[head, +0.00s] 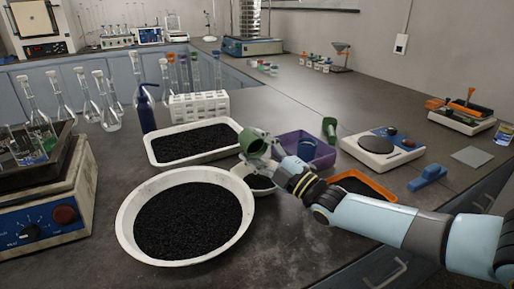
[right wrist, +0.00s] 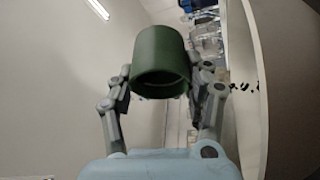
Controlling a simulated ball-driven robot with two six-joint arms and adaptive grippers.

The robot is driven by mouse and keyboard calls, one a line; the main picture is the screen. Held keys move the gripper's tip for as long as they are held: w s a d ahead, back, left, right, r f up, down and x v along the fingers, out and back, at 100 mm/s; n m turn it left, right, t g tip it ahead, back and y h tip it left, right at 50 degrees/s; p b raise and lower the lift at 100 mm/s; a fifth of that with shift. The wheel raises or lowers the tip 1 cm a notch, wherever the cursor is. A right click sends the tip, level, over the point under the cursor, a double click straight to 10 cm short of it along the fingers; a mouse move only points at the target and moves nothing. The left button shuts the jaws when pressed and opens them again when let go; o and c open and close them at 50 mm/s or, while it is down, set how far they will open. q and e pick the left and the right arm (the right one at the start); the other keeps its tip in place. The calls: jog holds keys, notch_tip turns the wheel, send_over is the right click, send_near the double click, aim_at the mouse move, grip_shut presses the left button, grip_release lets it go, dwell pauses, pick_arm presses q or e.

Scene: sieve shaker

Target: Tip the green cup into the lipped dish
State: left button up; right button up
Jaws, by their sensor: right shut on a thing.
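A green cup (head: 257,147) is held by my right gripper (head: 262,152) above the middle of the bench. The cup is tilted, and its mouth faces down toward my wrist in the right wrist view (right wrist: 160,78). There the two fingers of my right gripper (right wrist: 162,80) press on its sides. A small white dish (head: 236,178) with dark granules stands just below the cup, partly hidden by the gripper. I take it for the lipped dish. Whether the cup holds anything is hidden. My left gripper is out of view.
A large round white pan (head: 130,232) and a white tray (head: 152,150), both with black granules, stand close by. A purple tray (head: 323,157) with a blue cup, an orange tray (head: 383,193), a second green item (head: 329,127) and a scale (head: 372,155) lie to the right.

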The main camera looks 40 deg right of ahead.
dwell(0.6)
jog(key=shift+s+f+t+b, duration=0.15)
jog(key=shift+t+b, duration=0.25)
jog(key=shift+b, duration=0.55)
jog(key=shift+n+t+y+b, duration=0.3)
jog(key=shift+r+p, duration=0.3)
jog(key=shift+p, duration=0.1)
jog(key=g+p, duration=0.1)
jog(key=p, duration=0.2)
jog(key=r+m+g+h+p, duration=0.1)
jog(key=g+p, duration=0.1)
jog(key=p, duration=0.1)
jog(key=shift+w+p, duration=0.35)
jog(key=shift+f+m+g+p, duration=0.1)
jog(key=shift+m+g+p, duration=0.25)
jog(key=shift+p, duration=0.2)
jog(key=shift+w+d+f, duration=0.1)
jog(key=shift+f, duration=0.1)
